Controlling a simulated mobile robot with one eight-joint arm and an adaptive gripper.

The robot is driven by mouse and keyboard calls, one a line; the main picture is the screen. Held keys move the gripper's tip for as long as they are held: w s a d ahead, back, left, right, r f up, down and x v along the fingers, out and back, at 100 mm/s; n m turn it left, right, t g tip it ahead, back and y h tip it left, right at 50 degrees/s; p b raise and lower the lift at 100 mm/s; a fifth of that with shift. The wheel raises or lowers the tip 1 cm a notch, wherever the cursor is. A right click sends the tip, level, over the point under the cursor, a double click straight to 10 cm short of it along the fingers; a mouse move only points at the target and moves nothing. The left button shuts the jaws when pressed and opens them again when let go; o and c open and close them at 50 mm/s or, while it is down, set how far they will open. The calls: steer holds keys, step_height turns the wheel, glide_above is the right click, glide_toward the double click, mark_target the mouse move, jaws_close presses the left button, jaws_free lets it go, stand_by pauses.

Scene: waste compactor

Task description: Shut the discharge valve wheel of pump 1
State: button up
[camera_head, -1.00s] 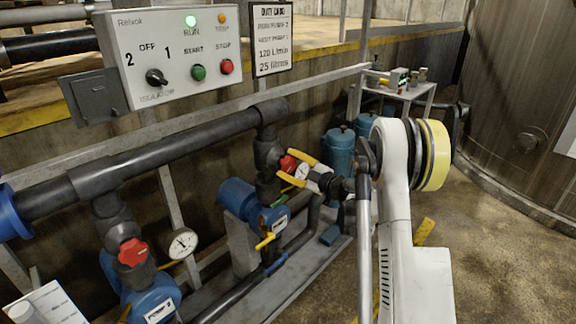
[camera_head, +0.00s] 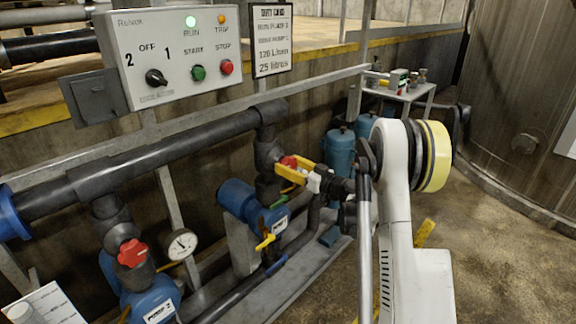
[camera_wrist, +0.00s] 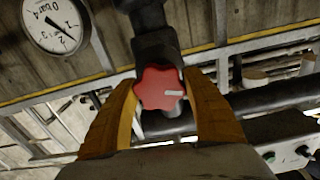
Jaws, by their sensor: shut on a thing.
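The red valve wheel of the right-hand pump (camera_head: 288,162) sits on the dark vertical pipe above a blue pump (camera_head: 238,200). In the wrist view the wheel (camera_wrist: 160,88) is a red lobed knob with a pale mark pointing right. My gripper (camera_head: 283,168) has yellow fingers closed on either side of this wheel; in the wrist view the fingers (camera_wrist: 160,100) flank it left and right. A second red wheel (camera_head: 132,253) sits on the left-hand pump (camera_head: 155,300), away from my gripper. The label of the right-hand pump is too small to read.
A control box (camera_head: 170,55) with a lit green run lamp hangs above the pipes. A gauge (camera_head: 181,244) stands between the pumps, and another gauge (camera_wrist: 55,25) shows in the wrist view. Yellow and green handles (camera_head: 266,241) lie below my gripper. A small table (camera_head: 405,92) stands behind.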

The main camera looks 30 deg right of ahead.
steer(key=m, duration=1.4)
stand_by(0.4)
steer(key=o, duration=1.2)
steer(key=v, duration=1.2)
